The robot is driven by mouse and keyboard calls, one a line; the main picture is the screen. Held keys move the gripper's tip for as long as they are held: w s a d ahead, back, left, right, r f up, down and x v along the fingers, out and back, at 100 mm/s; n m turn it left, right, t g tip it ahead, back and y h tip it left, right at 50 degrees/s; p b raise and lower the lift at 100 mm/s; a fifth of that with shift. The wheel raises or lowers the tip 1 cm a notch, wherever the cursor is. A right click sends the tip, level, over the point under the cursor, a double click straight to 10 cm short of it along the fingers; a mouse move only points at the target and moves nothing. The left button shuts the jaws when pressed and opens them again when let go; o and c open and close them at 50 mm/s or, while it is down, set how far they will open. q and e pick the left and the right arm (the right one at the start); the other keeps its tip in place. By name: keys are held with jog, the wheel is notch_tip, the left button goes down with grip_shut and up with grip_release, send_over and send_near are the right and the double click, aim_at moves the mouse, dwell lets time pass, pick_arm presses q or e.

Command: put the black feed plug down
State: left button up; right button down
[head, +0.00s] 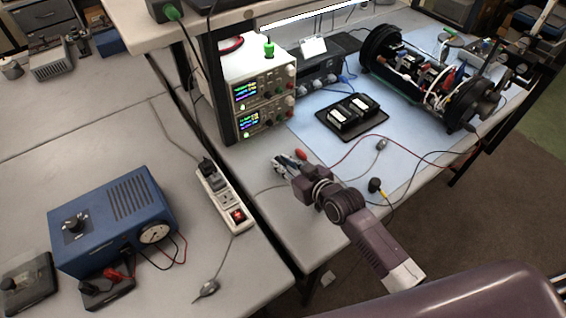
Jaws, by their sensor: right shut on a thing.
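My right gripper (287,162) reaches in from the lower right, over the near left edge of the pale blue mat. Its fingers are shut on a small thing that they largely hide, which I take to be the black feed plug. A red plug (301,154) shows right beside the fingers, with a red lead running towards the open cylinder (425,77). A black plug-like piece with a yellow part (376,186) lies apart on the mat, right of my wrist. My left gripper is not in view.
Two stacked power supplies (262,97) stand behind the gripper. A black tray (375,124) lies on the mat (310,130). Left are a power strip (222,196) and a blue gauge box (112,220).

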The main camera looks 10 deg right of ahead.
jog(key=shift+f+b, duration=0.3)
jog(key=shift+f, duration=0.25)
jog(key=c, duration=1.9)
grip_release()
jog(key=shift+s+f, duration=0.1)
jog(key=shift+s, duration=0.05)
jog(key=shift+o, duration=0.3)
jog(key=shift+f, duration=0.1)
jog(key=shift+r+p, duration=0.4)
jog(key=shift+r, duration=0.05)
jog(key=v, duration=0.4)
jog(key=b+v, duration=0.1)
jog(key=v, duration=0.7)
jog(key=shift+r+b, duration=0.35)
